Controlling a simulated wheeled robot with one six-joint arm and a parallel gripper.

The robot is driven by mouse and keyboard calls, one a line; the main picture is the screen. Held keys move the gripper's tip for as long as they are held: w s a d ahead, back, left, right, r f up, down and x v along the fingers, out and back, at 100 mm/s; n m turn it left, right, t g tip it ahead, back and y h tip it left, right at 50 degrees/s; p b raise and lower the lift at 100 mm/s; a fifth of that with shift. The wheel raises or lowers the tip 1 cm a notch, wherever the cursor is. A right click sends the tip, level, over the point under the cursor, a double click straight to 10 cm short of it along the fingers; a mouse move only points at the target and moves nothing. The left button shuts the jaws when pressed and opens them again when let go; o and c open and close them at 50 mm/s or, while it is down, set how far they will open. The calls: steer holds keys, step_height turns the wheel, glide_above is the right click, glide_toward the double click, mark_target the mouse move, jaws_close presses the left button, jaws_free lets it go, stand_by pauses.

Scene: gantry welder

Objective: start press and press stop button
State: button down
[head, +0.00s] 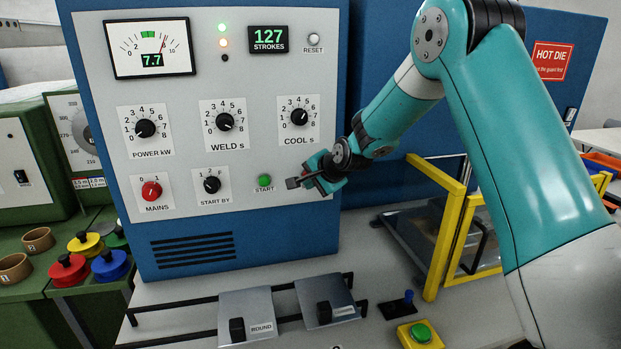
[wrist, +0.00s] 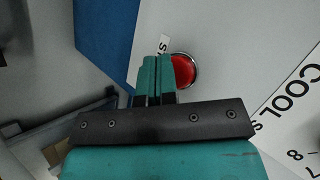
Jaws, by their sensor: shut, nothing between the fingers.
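The green START button (head: 264,181) is on the grey control panel (head: 260,90) at the lower right. My gripper (head: 293,183) is just right of it, in front of the panel, shut and empty. In the wrist view, a round red button (wrist: 183,71) with a metal rim sits on the panel, just right of my shut fingertips (wrist: 158,62). Its label is mostly covered by my fingers; this red button is hidden behind my gripper in the head view. I cannot tell whether my fingertips touch the panel.
The panel also has a red MAINS knob (head: 151,191), a START BY knob (head: 212,185) and a stroke counter (head: 268,39) reading 127. Green and orange lamps are lit. A yellow guard frame (head: 446,235) and a yellow box with green button (head: 421,333) stand on the bench.

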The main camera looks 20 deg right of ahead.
steer(key=shift+w+d, duration=0.1)
steer(key=shift+w, duration=0.4)
stand_by(0.5)
steer(key=shift+s, duration=0.1)
steer(key=shift+s+a, duration=0.2)
steer(key=shift+s, duration=0.6)
steer(key=shift+s+b, duration=0.1)
steer(key=shift+b, duration=0.2)
steer(key=shift+s+a+b, duration=0.25)
steer(key=shift+s+b, duration=0.05)
steer(key=shift+s, duration=0.9)
steer(key=shift+s+a+b, duration=0.25)
steer(key=shift+s+b, duration=0.05)
steer(key=shift+s, duration=0.85)
